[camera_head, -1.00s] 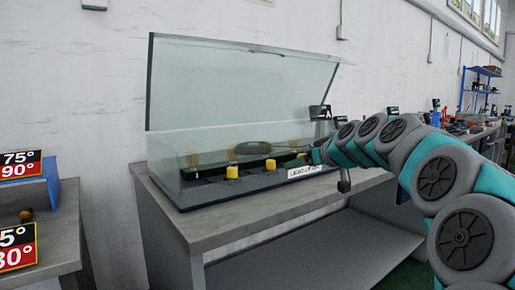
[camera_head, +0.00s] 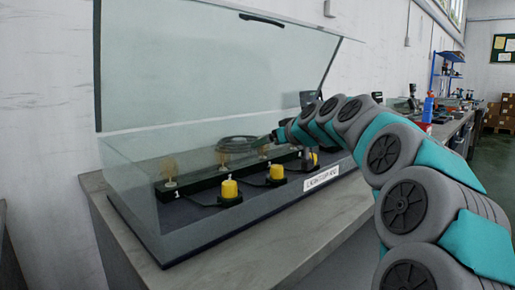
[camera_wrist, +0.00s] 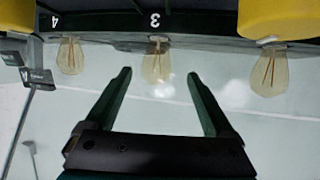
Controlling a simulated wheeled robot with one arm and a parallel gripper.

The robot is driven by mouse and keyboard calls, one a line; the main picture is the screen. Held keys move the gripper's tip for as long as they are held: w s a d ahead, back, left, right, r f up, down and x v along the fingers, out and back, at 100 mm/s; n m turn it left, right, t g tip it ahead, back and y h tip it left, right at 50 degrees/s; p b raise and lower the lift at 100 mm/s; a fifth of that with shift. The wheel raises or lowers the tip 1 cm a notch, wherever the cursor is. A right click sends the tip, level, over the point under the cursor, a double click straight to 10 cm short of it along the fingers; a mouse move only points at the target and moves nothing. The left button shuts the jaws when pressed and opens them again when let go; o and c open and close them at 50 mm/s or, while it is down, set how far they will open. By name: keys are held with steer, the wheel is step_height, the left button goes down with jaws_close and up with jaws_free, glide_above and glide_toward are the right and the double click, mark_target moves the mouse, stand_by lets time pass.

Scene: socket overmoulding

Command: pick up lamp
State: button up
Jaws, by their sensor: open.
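Amber glass lamps stand in a row on a dark numbered rail (camera_head: 205,187) inside a clear glass case. The wrist view shows three, apparently upside down: one by the 4 (camera_wrist: 70,56), a middle lamp by the 3 (camera_wrist: 157,58), and one at the right (camera_wrist: 269,72). In the head view, lamps stand at the left (camera_head: 170,170) and centre (camera_head: 223,160). My gripper (camera_wrist: 158,76) is open and empty; its two fingers point at the middle lamp, one on each side in the picture. I cannot tell whether the lamp is within their depth. In the head view the fingers are hard to make out.
The case lid (camera_head: 215,70) is raised; its front glass wall (camera_head: 165,225) stands up from the table (camera_head: 215,270). Yellow-topped units (camera_head: 230,190) with cables sit before the rail. A dark coil (camera_head: 240,143) lies behind. Yellow parts (camera_wrist: 285,18) border the wrist view.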

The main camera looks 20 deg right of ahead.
steer(key=shift+p+x, duration=0.4)
steer(key=shift+x, duration=3.45)
steer(key=shift+w+d+r, duration=0.1)
steer(key=shift+d+r, duration=0.05)
steer(key=shift+d, duration=0.05)
steer(key=shift+c, duration=0.3)
jaws_close()
